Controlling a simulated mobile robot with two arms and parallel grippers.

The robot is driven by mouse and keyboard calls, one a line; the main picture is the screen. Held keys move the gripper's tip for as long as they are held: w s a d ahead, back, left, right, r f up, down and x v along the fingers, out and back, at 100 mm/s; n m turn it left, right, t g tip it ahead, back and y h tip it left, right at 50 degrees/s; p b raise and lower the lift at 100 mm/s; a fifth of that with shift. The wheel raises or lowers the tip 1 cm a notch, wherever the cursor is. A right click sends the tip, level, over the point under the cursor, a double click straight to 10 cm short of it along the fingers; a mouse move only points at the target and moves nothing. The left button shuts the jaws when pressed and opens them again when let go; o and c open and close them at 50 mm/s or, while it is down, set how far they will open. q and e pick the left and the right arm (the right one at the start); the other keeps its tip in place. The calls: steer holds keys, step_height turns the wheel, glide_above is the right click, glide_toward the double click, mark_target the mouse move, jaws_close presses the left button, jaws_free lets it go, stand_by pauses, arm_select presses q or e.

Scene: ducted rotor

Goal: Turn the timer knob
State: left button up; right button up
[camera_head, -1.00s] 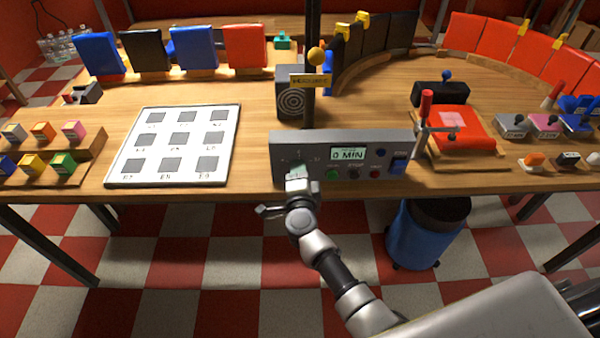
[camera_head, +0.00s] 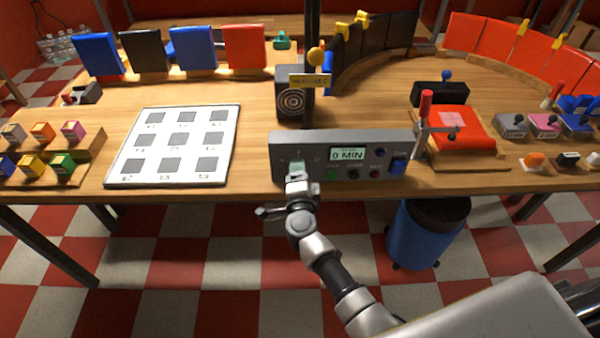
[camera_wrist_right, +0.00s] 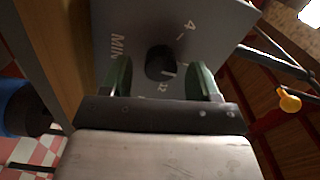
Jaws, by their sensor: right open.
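The timer is a grey box with a display reading "0 MIN" (camera_head: 347,154), at the front edge of the wooden table. Its black round timer knob (camera_wrist_right: 160,63) shows in the right wrist view, with a light pointer mark and printed numbers around it. In the head view my right gripper (camera_head: 298,170) is in front of the timer's left end and hides the knob. In the wrist view the right gripper (camera_wrist_right: 162,82) is open, with one green finger on each side of the knob. Contact with the knob cannot be told. My left gripper is not in view.
A white board with dark squares (camera_head: 131,171) lies left of the timer. A clamp with a red handle (camera_head: 426,105) and a red pad (camera_head: 474,137) are to the right. A speaker box (camera_head: 290,82) stands behind. A blue bin (camera_head: 419,236) is below the table.

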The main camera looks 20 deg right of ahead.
steer(key=v, duration=1)
steer(key=shift+s+b, duration=0.2)
steer(key=shift+b, duration=0.15)
steer(key=s+a+f+n+g+y, duration=0.15)
steer(key=s+f+n, duration=0.3)
steer(key=f, duration=0.45)
steer(key=s+f+n+g+y, duration=0.3)
steer(key=s+f+n, duration=0.15)
steer(key=f, duration=0.45)
steer(key=s+f+n+g+y, duration=0.25)
steer(key=s+f+n, duration=0.2)
steer(key=f, duration=0.55)
steer(key=s+d+f+n+g, duration=0.2)
steer(key=s+f, duration=0.3)
steer(key=s, duration=0.4)
steer(key=s+d+f+n+g+h, duration=0.1)
steer(key=s+d+f+n+g, duration=0.2)
steer(key=s, duration=0.6)
steer(key=s+d+f+n+g+h, duration=0.1)
steer(key=s+d+f+n+g, duration=0.2)
steer(key=s+f, duration=0.4)
steer(key=s+d+g, duration=0.1)
steer(key=s+d, duration=0.1)
steer(key=shift+s+d, duration=0.3)
steer(key=shift+d, duration=0.05)
